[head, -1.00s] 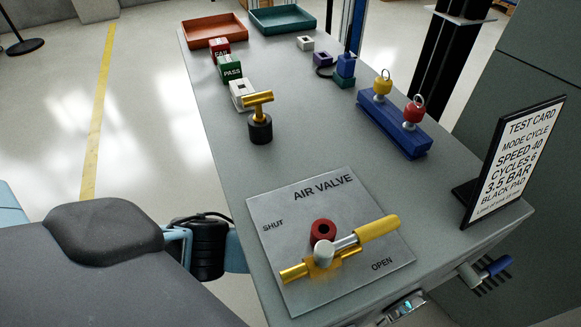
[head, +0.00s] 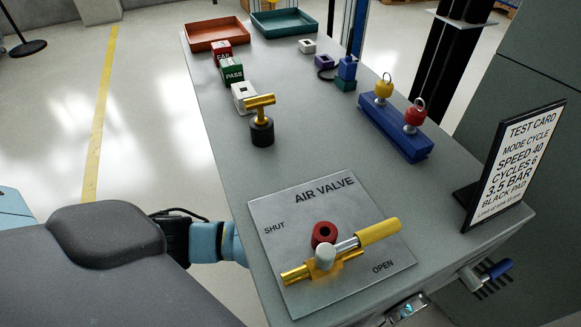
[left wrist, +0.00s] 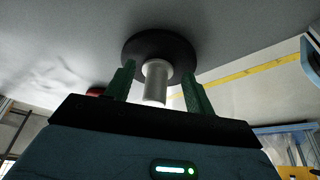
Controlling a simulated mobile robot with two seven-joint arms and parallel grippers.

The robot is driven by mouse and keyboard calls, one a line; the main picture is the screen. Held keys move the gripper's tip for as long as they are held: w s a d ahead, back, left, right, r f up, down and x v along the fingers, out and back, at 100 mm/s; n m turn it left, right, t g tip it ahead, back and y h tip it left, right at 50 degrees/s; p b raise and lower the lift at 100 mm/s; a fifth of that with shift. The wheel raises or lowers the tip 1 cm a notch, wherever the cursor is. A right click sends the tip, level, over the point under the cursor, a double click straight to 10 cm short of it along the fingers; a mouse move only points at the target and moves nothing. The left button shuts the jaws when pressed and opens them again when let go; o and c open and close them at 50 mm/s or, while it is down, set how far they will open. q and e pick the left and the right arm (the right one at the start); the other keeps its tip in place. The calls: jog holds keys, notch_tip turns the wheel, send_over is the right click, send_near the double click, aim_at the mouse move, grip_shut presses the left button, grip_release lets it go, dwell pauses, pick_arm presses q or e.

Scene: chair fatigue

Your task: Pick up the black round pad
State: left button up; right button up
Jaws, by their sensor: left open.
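A black round pad (left wrist: 160,48) with a pale cylindrical stem (left wrist: 156,84) shows in the left wrist view, against a grey surface. My left gripper (left wrist: 158,74) is open, with one green finger on each side of the stem. I cannot tell whether either finger touches it. The fingertips reach close to the pad's rim. I cannot make out the pad or the gripper's fingers in the head view. My right gripper is in neither view.
In the head view, a dark grey padded form (head: 105,232) fills the lower left beside the grey bench (head: 330,145). The bench holds an air valve plate (head: 282,220), a brass T-handle on a black base (head: 261,128), a blue block (head: 396,132) and a test card (head: 510,160).

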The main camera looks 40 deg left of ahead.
pick_arm(q)
jog(key=a, duration=0.4)
jog(key=shift+s+a+f, duration=0.15)
jog(key=shift+s+f, duration=0.05)
jog(key=shift+f, duration=0.35)
grip_shut()
